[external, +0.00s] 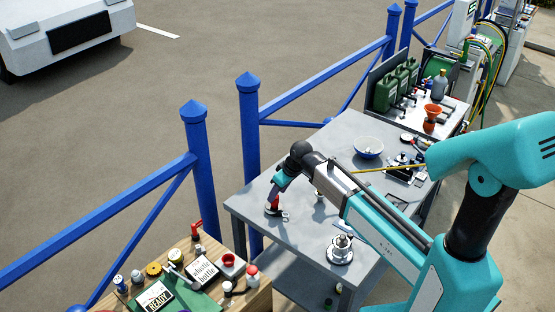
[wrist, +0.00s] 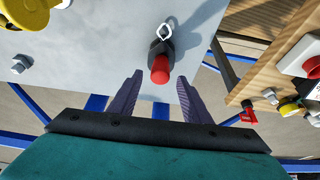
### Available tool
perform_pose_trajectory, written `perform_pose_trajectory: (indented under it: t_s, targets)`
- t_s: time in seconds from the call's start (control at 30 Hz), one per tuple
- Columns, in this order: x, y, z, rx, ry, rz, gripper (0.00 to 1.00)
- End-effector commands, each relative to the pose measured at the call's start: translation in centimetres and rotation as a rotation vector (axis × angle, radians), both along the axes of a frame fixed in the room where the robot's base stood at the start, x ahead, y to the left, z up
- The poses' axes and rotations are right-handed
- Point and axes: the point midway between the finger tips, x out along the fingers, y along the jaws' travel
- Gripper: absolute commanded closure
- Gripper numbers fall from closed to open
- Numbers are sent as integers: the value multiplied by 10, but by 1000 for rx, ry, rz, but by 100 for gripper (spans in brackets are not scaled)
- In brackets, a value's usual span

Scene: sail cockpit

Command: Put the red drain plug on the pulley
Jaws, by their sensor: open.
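A red plug (wrist: 160,70) stands on the grey table in the wrist view, with a dark piece and a pale metal loop (wrist: 166,32) at its far side. I cannot tell whether the dark piece is part of the plug or a separate part. The plug also shows in the external view (external: 274,203), below my gripper. My gripper (wrist: 159,76) is open and empty, its two dark fingers to either side of the red end, near their tips. I cannot identify the pulley with certainty; a yellow object (wrist: 28,15) is cut off at the wrist view's upper left.
A metal bolt-like part (wrist: 20,63) stands left on the grey table (external: 300,235). The wooden bench (external: 258,298) holds several small parts. Blue railing (external: 248,160) runs behind the table.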

Motion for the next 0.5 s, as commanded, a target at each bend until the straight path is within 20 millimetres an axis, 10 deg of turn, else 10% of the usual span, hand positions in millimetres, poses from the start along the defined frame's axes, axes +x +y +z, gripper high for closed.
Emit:
perform_pose_trajectory:
  t_s: [0.5]
  targets:
    - [-15, -15, 51, 1, -1, 0, 56]
